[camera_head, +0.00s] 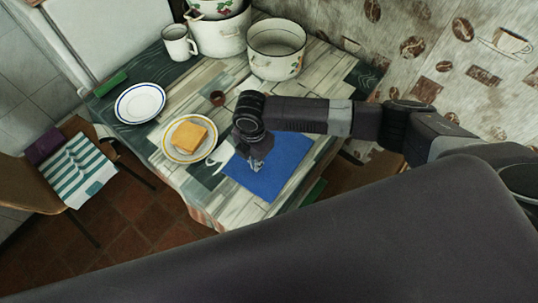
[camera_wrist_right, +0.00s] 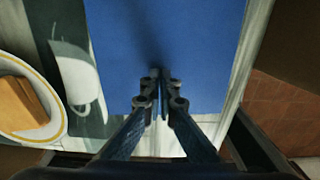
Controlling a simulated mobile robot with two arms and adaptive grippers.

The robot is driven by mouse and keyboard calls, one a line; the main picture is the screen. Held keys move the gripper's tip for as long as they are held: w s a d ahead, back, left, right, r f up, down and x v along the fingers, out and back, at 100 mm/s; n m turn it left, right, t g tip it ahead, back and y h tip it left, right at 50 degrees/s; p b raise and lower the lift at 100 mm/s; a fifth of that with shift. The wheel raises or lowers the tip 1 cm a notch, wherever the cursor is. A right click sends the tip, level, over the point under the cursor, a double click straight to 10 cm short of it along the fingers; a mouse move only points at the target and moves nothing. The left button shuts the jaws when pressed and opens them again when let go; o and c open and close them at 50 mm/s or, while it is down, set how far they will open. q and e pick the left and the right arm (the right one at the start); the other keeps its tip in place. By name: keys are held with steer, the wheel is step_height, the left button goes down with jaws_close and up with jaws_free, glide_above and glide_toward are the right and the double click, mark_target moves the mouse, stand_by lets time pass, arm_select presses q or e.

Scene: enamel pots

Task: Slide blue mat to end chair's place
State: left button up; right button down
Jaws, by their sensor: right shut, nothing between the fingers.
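The blue mat (camera_head: 282,163) lies flat on the near part of the wooden table, close to its front right edge; it also fills the middle of the right wrist view (camera_wrist_right: 185,35). My right gripper (camera_head: 257,165) is over the mat's left part, pointing down. In the wrist view its fingers (camera_wrist_right: 161,82) are together with nothing between them, above the mat's near edge; I cannot tell whether they touch it. A chair (camera_head: 30,185) with a striped cloth (camera_head: 77,170) stands left of the table. My left gripper is not in view.
A plate with bread (camera_head: 189,138) sits left of the mat, beside the gripper. An empty white plate (camera_head: 140,102), a mug (camera_head: 179,42), enamel pots (camera_head: 276,50), a small brown cup (camera_head: 217,98) and a green block (camera_head: 112,84) stand farther back. The wallpapered wall is at right.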

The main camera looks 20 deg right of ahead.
mark_target(281, 145)
steer(key=shift+f, duration=0.35)
steer(key=shift+d, duration=0.15)
steer(key=shift+w+d, duration=0.5)
steer(key=shift+d, duration=0.25)
steer(key=shift+w+d, duration=0.45)
steer(key=shift+d, duration=0.3)
steer(key=shift+w+d+f, duration=0.1)
steer(key=shift+w+d, duration=0.5)
steer(key=shift+d, duration=0.5)
steer(key=shift+w+d, duration=0.55)
steer(key=shift+d, duration=0.5)
steer(key=shift+w+d+f, duration=0.1)
steer(key=shift+w+d, duration=0.5)
steer(key=shift+d, duration=0.5)
step_height(281, 145, up, 7)
steer(key=p, duration=0.7)
steer(key=shift+w+a+r, duration=0.1)
steer(key=shift+w+r, duration=0.05)
